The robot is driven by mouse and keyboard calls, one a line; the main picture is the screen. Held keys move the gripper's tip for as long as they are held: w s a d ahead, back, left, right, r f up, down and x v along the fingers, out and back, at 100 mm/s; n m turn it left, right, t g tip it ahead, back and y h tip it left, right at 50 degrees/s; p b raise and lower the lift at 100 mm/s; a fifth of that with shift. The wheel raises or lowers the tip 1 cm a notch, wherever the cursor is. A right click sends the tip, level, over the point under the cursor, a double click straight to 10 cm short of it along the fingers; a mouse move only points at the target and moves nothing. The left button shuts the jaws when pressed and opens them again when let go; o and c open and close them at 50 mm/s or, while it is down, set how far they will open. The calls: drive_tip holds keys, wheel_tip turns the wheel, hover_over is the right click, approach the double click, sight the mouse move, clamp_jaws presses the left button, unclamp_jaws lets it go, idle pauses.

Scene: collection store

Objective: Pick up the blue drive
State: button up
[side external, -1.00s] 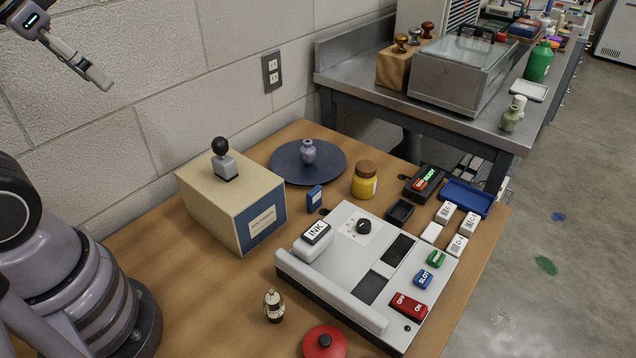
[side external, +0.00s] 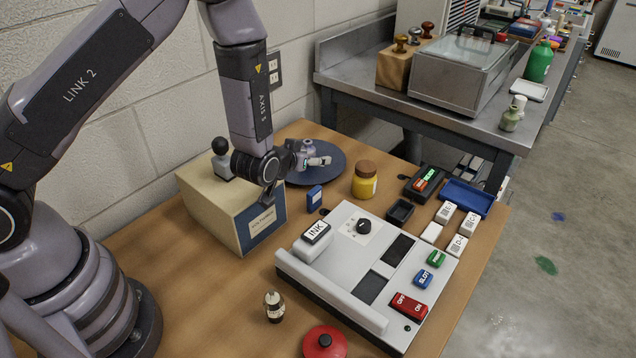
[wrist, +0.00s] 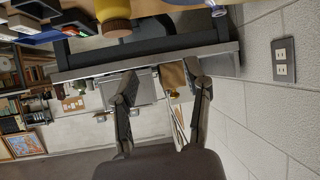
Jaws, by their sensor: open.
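The blue drive (side external: 314,197) is a small upright blue block with a pale label. It stands on the wooden table, right of the beige box, in the side view. My gripper (side external: 320,160) is above and behind it, near the purple vase, apart from the drive and pointing roughly sideways. In the wrist view my gripper (wrist: 160,76) has its two fingers spread with nothing between them. I cannot make out the drive in the wrist view.
The beige box (side external: 215,205) with a black-knobbed stamp stands left of the drive. A dark blue round plate (side external: 332,174) lies behind, and a yellow jar (side external: 364,186) stands to the right. The grey device (side external: 345,265) lies in front. A wall closes off the back.

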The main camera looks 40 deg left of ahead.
sight(320, 190)
drive_tip(key=shift+t+y, duration=0.3)
drive_tip(key=shift+t, duration=0.1)
drive_tip(key=f, duration=0.9)
drive_tip(key=shift+s+a, duration=0.1)
drive_tip(key=shift+s, duration=0.2)
drive_tip(key=x, duration=0.4)
drive_tip(key=shift+f, duration=0.5)
drive_tip(key=shift+w+a+f, duration=0.1)
drive_tip(key=shift+w+f, duration=0.15)
drive_tip(key=shift+w, duration=0.2)
clamp_jaws()
